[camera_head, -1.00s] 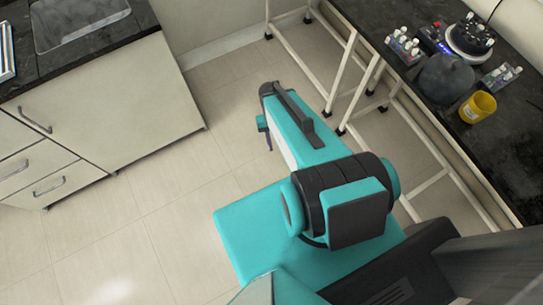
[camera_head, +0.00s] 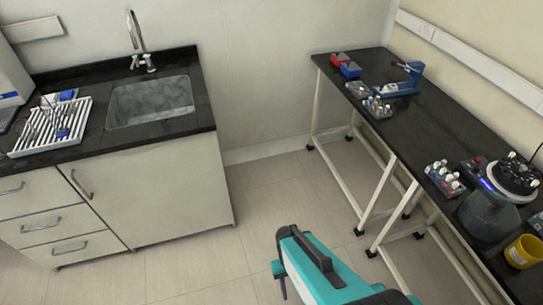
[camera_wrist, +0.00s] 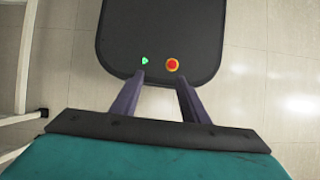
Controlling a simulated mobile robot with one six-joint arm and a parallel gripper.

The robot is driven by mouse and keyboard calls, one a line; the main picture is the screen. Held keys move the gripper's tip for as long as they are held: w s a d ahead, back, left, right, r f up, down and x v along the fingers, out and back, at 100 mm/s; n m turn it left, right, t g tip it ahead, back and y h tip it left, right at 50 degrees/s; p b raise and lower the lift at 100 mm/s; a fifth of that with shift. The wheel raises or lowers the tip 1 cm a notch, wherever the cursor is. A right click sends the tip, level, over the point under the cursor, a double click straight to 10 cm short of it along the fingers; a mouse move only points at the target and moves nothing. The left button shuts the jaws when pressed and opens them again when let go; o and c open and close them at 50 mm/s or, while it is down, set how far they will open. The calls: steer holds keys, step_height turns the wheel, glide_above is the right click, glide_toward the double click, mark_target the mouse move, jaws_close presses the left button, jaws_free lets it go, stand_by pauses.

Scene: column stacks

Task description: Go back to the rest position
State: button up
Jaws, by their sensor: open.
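My gripper (camera_wrist: 160,104) shows in the wrist view with its two dark purple fingers apart and nothing between them. Beyond the fingers lies a dark rounded panel of my own base, with a red and yellow button and a small green mark. In the head view my teal arm is at the bottom, right of the middle, over the bare floor. Only a small part of a finger shows there (camera_head: 282,287), at the arm's left side.
A black bench (camera_head: 440,129) on white legs runs along the right wall with racks, a centrifuge and a yellow cup (camera_head: 523,251). At left stands a cabinet with a sink (camera_head: 150,103) and a white drying rack (camera_head: 50,128). The floor (camera_head: 195,272) between them is clear.

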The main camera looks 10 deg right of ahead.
step_height(320, 180, down, 3)
steer(key=shift+s+r+b, duration=0.1)
steer(key=shift+b, duration=1.1)
steer(key=shift+c, duration=1.2)
steer(key=shift+d, duration=0.15)
